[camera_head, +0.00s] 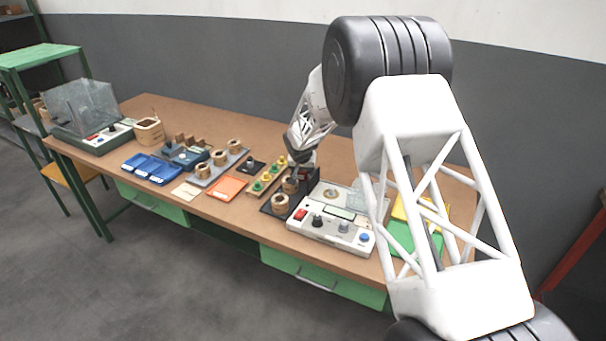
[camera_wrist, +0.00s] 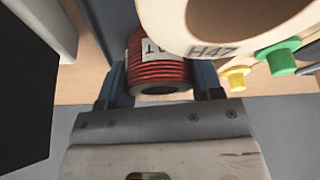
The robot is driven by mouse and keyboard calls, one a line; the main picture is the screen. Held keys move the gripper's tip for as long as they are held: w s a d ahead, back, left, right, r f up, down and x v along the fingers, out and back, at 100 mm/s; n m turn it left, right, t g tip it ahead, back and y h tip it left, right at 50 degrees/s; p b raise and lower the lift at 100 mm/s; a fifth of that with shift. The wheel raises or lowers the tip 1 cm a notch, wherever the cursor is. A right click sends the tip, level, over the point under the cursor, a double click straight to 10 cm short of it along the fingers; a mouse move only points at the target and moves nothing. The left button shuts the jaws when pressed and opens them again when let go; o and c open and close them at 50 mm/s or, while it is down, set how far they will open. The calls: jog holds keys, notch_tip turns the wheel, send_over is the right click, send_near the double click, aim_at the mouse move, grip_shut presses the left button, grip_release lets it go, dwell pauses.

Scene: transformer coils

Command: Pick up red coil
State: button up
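The red coil (camera_wrist: 158,72), with red windings and a white label, shows in the wrist view between the two fingers of my gripper (camera_wrist: 160,88). The blue fingers stand close on both sides of it; I cannot tell whether they press on it. In the head view my gripper (camera_head: 300,163) is low over the coil stand area, and I cannot pick out the red coil there. A pale wooden coil part marked H47 (camera_wrist: 215,50) is close to the wrist camera and hides part of the scene right of the red coil.
A control box (camera_head: 330,228) with knobs stands just in front of my gripper. Green and yellow knobs (camera_head: 268,175), an orange sheet (camera_head: 227,188) and blue bins (camera_head: 150,168) lie to the left. The table's back is clear.

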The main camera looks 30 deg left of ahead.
jog(key=c, duration=0.6)
jog(key=shift+r, duration=0.15)
jog(key=shift+r, duration=4.85)
jog(key=s+d, duration=0.2)
jog(key=d, duration=0.2)
jog(key=s+d, duration=0.2)
jog(key=d, duration=0.3)
jog(key=s+d, duration=0.2)
jog(key=d, duration=0.3)
jog(key=shift+s+d, duration=0.15)
jog(key=shift+s, duration=0.2)
